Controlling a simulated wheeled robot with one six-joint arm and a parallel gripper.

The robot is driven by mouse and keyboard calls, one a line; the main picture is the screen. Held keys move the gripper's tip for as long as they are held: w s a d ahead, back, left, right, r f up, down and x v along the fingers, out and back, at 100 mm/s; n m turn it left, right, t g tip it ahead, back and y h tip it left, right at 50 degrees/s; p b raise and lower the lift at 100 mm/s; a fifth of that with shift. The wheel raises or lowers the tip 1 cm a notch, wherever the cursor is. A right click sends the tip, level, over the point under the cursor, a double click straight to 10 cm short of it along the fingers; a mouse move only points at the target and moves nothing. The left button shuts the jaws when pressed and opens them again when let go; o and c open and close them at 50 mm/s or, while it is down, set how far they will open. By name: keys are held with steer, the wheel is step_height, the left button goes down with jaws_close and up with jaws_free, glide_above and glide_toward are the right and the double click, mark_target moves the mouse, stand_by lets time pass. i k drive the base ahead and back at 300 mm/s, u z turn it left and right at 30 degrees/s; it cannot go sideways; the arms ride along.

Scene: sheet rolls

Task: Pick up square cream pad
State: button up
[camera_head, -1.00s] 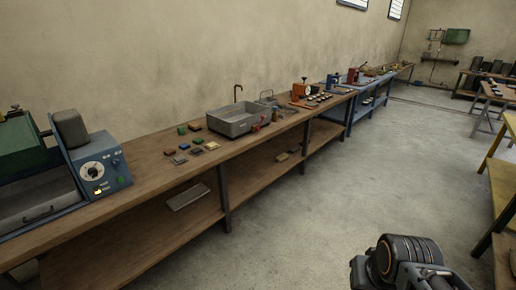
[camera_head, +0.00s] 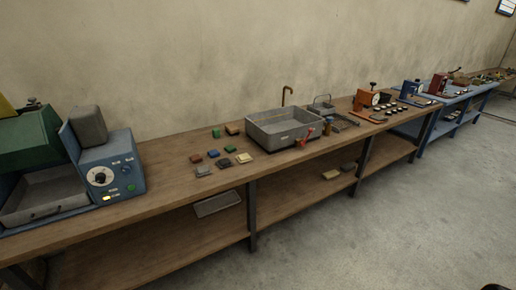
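A small pale cream-yellow pad (camera_head: 244,158) lies flat on the wooden workbench, at the front right of a loose group of small coloured pads left of the sink. It looks roughly square, but it is small in the picture. Nothing covers it. My gripper is not in view; only a dark sliver of my arm shows at the bottom right corner.
Green (camera_head: 216,132), red (camera_head: 196,158) and grey (camera_head: 203,171) pads lie near it. A grey sink (camera_head: 285,128) stands to the right, a blue machine (camera_head: 110,170) to the left. The workbench (camera_head: 160,190) has a lower shelf. Floor in front (camera_head: 400,220) is clear.

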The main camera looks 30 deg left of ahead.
mark_target(245, 157)
steer(key=u, duration=0.2)
steer(key=i, duration=1.75)
steer(key=u, duration=1.15)
steer(key=i, duration=1)
steer(key=u, duration=1.45)
steer(key=i, duration=0.5)
steer(key=u, duration=0.3)
